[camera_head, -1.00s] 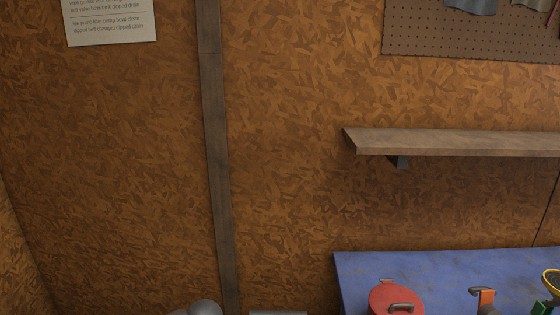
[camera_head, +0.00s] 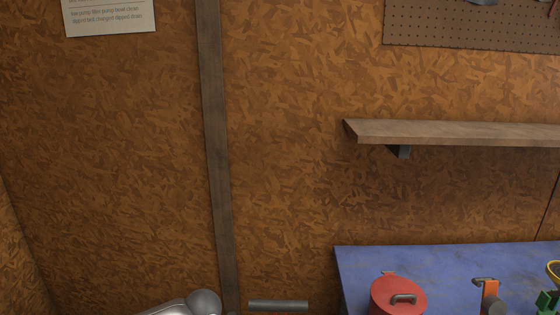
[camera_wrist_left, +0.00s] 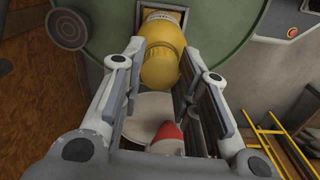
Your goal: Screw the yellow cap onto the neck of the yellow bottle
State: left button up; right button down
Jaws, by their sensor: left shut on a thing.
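In the left wrist view my left gripper (camera_wrist_left: 164,52) is shut on a yellow rounded thing that looks like the yellow bottle (camera_wrist_left: 159,67). Its rounded end faces the palm, and a pale printed band crosses it farther out. Its neck cannot be made out. No separate yellow cap can be told apart in either view. A white round surface (camera_wrist_left: 147,104) and a red-tipped thing (camera_wrist_left: 167,133) show between the finger bases, beyond the gripper. My right gripper is in neither view.
In the head view a blue tabletop (camera_head: 440,265) at the lower right holds a red lidded can (camera_head: 397,297), an orange tool (camera_head: 489,294) and a green item (camera_head: 547,303). A wooden shelf (camera_head: 450,132) juts from the wall. Yellow bars (camera_wrist_left: 272,145) lie right of the gripper in the wrist view.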

pick_arm(q)
jog(key=shift+f+m+b, duration=0.15)
jog(key=shift+m+b, duration=0.65)
jog(key=shift+m, duration=0.7)
jog(key=shift+b, duration=0.3)
jog(key=shift+m+b, duration=0.5)
jog(key=shift+m, duration=0.1)
jog(key=shift+m+b, duration=1.2)
jog(key=shift+m, duration=0.8)
